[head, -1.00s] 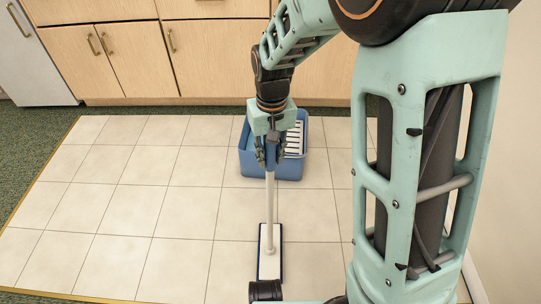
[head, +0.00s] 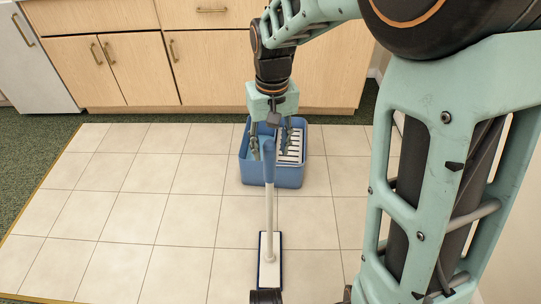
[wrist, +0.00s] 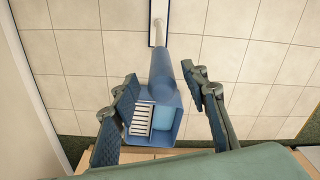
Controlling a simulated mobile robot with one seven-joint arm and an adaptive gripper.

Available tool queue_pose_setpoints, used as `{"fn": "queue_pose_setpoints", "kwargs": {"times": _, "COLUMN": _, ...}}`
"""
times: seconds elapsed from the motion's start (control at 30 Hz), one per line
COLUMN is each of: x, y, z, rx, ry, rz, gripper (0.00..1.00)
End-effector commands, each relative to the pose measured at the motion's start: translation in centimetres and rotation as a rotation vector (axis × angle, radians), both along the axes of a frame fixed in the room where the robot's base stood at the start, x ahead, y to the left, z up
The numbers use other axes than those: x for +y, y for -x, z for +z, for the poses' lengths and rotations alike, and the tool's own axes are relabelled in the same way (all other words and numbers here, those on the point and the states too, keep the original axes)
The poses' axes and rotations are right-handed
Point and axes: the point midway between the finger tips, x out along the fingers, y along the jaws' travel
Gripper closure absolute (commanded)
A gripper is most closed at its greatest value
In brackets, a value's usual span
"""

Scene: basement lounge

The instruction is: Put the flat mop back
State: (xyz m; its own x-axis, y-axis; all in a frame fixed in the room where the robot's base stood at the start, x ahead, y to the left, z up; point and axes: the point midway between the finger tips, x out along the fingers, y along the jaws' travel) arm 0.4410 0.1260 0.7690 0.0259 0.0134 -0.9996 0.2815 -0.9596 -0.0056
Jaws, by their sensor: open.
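The flat mop stands upright on the tiles, with a white pole (head: 269,215), a blue handle (head: 269,165) and a flat white, blue-edged head (head: 270,262) on the floor. My gripper (head: 269,153) is open at the handle's upper end. In the wrist view the handle (wrist: 162,65) rises between the spread fingers of my gripper (wrist: 160,78), with a gap on each side. A blue bucket (head: 272,178) stands just behind the mop, with a white slatted wringer (head: 291,148) on its right side. In the wrist view the bucket (wrist: 166,141) shows beyond the handle.
Wooden cabinets (head: 210,75) line the back, and a white appliance (head: 35,65) stands at the far left. Green carpet (head: 20,180) borders the tiled floor (head: 115,215). The tiles left of the mop are clear. A pale wall closes the right side.

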Motion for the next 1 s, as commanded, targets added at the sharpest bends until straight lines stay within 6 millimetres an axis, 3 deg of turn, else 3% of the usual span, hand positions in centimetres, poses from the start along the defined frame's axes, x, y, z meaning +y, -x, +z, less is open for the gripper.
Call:
{"fn": "queue_pose_setpoints", "kwargs": {"times": 0.03, "x": 0.0, "y": 0.0, "z": 1.3, "rx": -0.003, "ry": -0.001, "rz": 0.0, "gripper": 0.59}}
{"fn": "queue_pose_setpoints", "kwargs": {"times": 0.2, "x": -0.1, "y": 0.1, "z": 3.2, "rx": -0.001, "ry": 0.0, "rz": 0.0, "gripper": 0.59}}
{"fn": "queue_pose_setpoints", "kwargs": {"times": 0.8, "x": -0.1, "y": 0.0, "z": 3.7, "rx": -0.002, "ry": 0.0, "rz": -0.001, "gripper": 0.59}}
{"fn": "queue_pose_setpoints", "kwargs": {"times": 1.0, "x": -2.4, "y": -2.3, "z": 5.9, "rx": -0.089, "ry": 0.008, "rz": 0.007, "gripper": 0.59}}
